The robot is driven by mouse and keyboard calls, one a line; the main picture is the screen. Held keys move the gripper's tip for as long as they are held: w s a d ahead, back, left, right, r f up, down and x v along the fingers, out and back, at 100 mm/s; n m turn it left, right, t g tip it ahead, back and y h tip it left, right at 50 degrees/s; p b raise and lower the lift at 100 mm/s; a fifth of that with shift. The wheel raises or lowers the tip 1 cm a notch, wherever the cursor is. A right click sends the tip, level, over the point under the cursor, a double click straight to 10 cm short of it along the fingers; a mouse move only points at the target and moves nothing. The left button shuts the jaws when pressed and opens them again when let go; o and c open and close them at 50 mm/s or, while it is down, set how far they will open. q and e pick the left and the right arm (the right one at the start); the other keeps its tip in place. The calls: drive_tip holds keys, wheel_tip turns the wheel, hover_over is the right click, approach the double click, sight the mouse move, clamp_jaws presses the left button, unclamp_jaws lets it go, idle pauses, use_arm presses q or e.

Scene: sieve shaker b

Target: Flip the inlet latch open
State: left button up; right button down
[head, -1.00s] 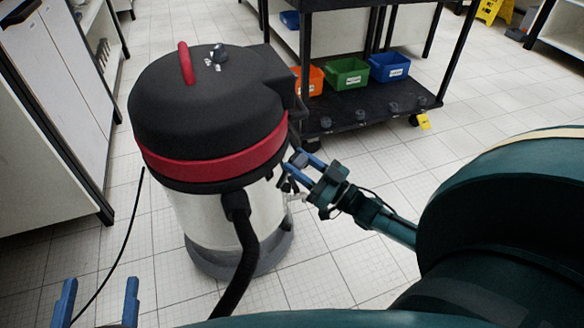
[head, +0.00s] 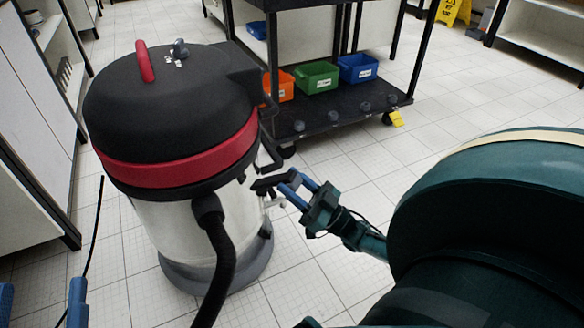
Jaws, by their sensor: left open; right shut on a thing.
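The vacuum cleaner (head: 185,165) stands upright, with a black lid, a red band and a silver drum. A black lever, which looks like the inlet latch (head: 266,183), sticks out from the drum's right side below the red band. My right gripper (head: 287,182) has its blue fingers shut on the outer end of this lever. The fingers partly hide that end. My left gripper (head: 41,285) is open and empty at the bottom left corner, well away from the latch and cut off by the frame edge.
A black hose (head: 217,262) runs down from the front of the drum. Behind stands a cart (head: 345,112) with orange, green and blue bins on its lower shelf. White cabinets (head: 30,140) line the left.

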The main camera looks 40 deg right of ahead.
drive_tip(key=shift+f+h, duration=0.3)
drive_tip(key=shift+f, duration=0.05)
drive_tip(key=c, duration=1.2)
unclamp_jaws()
drive_tip(key=shift+c, duration=0.2)
drive_tip(key=o, duration=0.4)
drive_tip(key=shift+r, duration=0.15)
drive_tip(key=shift+s, duration=0.1)
drive_tip(key=v, duration=1.3)
